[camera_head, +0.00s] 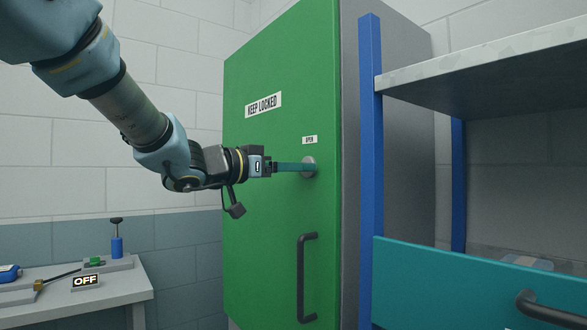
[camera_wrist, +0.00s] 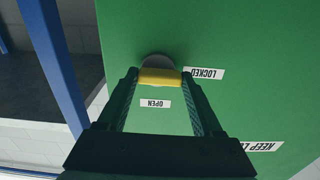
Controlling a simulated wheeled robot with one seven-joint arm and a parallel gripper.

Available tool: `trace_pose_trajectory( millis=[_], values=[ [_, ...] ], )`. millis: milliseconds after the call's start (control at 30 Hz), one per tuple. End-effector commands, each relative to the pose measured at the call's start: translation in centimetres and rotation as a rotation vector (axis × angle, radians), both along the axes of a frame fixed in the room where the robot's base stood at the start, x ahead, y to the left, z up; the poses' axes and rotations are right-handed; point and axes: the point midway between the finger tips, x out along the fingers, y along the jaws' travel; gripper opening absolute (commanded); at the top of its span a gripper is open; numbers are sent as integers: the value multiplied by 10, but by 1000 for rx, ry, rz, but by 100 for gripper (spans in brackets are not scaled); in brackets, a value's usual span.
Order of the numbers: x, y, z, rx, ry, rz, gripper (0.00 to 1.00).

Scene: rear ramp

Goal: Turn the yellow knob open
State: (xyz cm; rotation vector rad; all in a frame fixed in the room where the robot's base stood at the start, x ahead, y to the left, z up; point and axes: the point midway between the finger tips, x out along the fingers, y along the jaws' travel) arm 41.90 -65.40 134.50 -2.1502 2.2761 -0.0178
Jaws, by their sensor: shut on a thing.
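The yellow knob (camera_wrist: 160,77) is a short bar on a round grey base, set on the green cabinet door (camera_head: 262,205). In the wrist view the bar lies crosswise, one end towards the LOCKED label (camera_wrist: 204,74); the OPEN label (camera_wrist: 155,104) is on the near side of it. My gripper (camera_wrist: 160,80) is shut on the knob, with one finger at each end of the bar. In the head view my gripper (camera_head: 305,167) reaches the door from the left; its fingers hide the yellow bar and only the grey base (camera_head: 309,160) shows. The OPEN label is above it there.
A black door handle (camera_head: 301,278) is below the knob, and a KEEP LOCKED sign (camera_head: 263,104) is up and left. A blue-post shelf (camera_head: 371,150) with a teal drawer (camera_head: 470,285) stands close on the right. A bench (camera_head: 110,286) with small tools stands at left.

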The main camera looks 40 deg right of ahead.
Motion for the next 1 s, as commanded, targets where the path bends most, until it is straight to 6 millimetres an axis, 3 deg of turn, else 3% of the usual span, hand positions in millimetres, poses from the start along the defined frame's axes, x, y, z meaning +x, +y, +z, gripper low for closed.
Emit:
trace_pose_trajectory(
  millis=[367,1000],
  values=[
    [0,0,-2,-13,-203,0,12],
    [-1,0,-2,-47,-807,-1,12]
  ],
)
